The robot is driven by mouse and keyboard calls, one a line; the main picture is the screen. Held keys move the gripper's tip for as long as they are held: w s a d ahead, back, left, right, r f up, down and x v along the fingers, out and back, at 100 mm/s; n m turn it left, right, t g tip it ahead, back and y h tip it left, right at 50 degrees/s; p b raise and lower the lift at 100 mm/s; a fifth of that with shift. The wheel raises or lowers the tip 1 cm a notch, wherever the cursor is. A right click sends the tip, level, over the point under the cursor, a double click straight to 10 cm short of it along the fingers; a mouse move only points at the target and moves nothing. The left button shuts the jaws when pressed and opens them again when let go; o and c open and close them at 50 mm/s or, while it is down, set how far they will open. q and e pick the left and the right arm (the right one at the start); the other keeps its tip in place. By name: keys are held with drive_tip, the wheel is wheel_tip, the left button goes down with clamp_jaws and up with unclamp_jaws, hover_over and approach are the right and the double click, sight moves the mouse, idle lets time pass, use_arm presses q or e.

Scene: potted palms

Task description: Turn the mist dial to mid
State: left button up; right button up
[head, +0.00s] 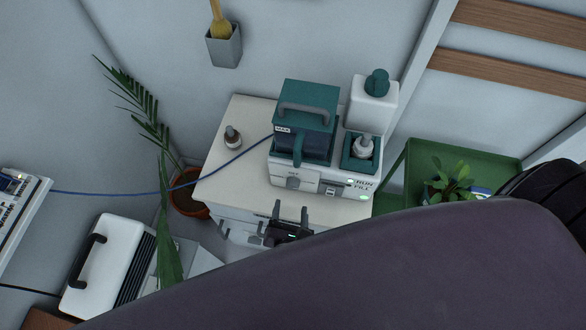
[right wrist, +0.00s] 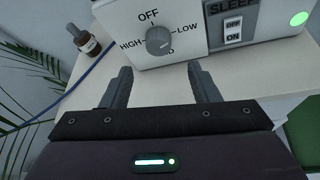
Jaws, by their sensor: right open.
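The mist dial (right wrist: 158,40) is a grey round knob on the white front of the humidifier (head: 325,180). OFF is printed above it, HIGH at left, LOW at right, and a partly hidden word below ends in D. I cannot tell clearly which mark the dial points to. In the head view the dial (head: 292,183) is small. My right gripper (head: 290,209) is open and empty, its fingers pointing at the machine's front. In the right wrist view the gripper's fingertips (right wrist: 160,69) are apart, just below and short of the dial, not touching it. My left gripper is not in view.
The humidifier has a teal tank (head: 308,98) and a sleep switch (right wrist: 233,32) right of the dial. It stands on a white cabinet (head: 245,185) with a small brown bottle (head: 232,137) and a blue cable. A potted palm (head: 150,115) stands left, a green shelf (head: 420,165) right.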

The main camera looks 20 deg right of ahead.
sight(293, 188)
drive_tip(key=x, duration=0.7)
drive_tip(key=shift+w+r, duration=0.1)
drive_tip(key=shift+r, duration=0.15)
drive_tip(key=shift+w+d+f, duration=0.1)
drive_tip(key=shift+w, duration=0.05)
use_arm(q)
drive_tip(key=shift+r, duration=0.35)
use_arm(e)
drive_tip(key=c, duration=1)
